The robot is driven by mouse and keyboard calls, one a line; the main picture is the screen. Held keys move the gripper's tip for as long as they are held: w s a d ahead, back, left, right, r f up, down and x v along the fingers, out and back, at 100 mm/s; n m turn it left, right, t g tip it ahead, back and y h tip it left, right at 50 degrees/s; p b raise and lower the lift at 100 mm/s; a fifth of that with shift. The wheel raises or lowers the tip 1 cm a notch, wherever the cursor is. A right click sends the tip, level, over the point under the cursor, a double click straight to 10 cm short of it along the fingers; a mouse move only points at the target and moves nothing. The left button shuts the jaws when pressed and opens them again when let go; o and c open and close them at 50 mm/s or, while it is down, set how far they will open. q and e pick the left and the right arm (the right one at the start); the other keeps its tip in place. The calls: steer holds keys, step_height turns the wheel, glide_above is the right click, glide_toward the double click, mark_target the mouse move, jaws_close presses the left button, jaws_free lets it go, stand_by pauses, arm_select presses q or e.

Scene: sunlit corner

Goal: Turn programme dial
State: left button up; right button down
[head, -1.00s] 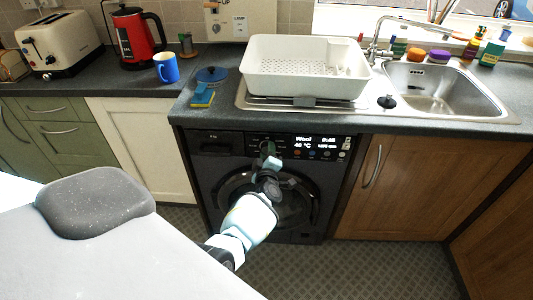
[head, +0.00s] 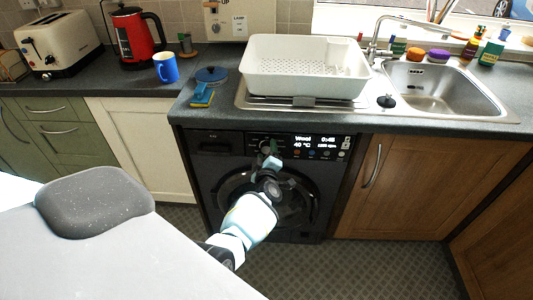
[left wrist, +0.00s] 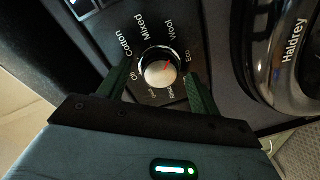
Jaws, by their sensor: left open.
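The programme dial (left wrist: 160,68) is a round silver knob on the dark washing machine's panel, with a red pointer mark towards the upper right. Printed words around it include Cotton, Mixed, Wool and Eco; the mark is near the Wool and Eco side. My left gripper (left wrist: 158,76) is open, with one green finger on each side of the dial and visible gaps. In the head view my left gripper (head: 270,162) is in front of the washing machine (head: 210,170), just below the dial. The lit display (head: 315,142) reads Wool, 40 °C and 0:45. My right gripper is not in view.
The worktop (head: 210,118) overhangs just above the panel. On it are a white dish rack (head: 305,70), a blue sponge (head: 203,95), a blue mug (head: 166,68) and a red kettle (head: 132,38). Wooden cupboard doors (head: 420,185) stand to the right. The floor in front is clear.

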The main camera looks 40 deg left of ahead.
arm_select(q)
steer(key=p+v, duration=0.2)
steer(key=v, duration=0.5)
steer(key=shift+s+d, duration=0.2)
steer(key=shift+s, duration=0.15)
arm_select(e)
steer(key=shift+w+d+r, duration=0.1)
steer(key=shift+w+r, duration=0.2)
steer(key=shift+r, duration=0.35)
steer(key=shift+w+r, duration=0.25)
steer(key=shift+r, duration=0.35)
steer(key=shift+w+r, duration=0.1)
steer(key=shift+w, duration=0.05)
